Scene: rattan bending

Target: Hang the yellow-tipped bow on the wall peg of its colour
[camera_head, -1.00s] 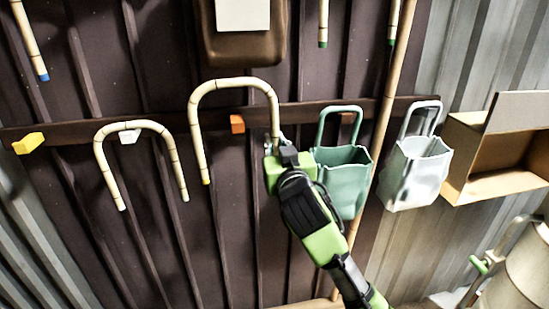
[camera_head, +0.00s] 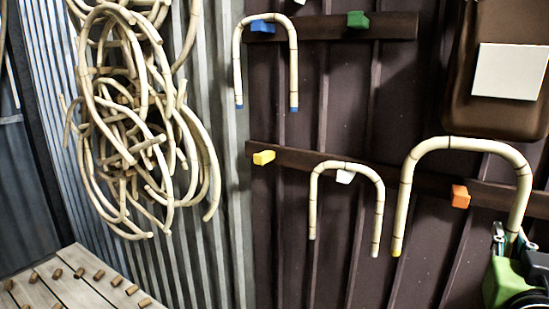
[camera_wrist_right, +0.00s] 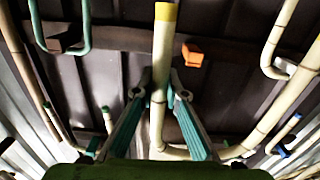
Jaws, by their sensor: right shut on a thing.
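The yellow-tipped bow (camera_head: 455,145) is an upside-down U of pale cane at the right of the head view. My right gripper (camera_head: 508,240), at the right edge, is shut on its right leg. The left leg hangs free, yellow tip down. In the right wrist view my right gripper (camera_wrist_right: 160,85) clasps the bow's leg (camera_wrist_right: 160,55), and a yellow end shows past the fingers. The yellow peg (camera_head: 263,157) is empty, on the lower rail to the left of the bow. My left gripper is not in view.
A white-tipped bow (camera_head: 314,205) hangs on the white peg (camera_head: 345,176), between the yellow peg and the held bow. The orange peg (camera_head: 460,196) shows between the held bow's legs. A blue-tipped bow (camera_head: 294,70) hangs above on the blue peg (camera_head: 262,26). The green peg (camera_head: 357,19) is empty.

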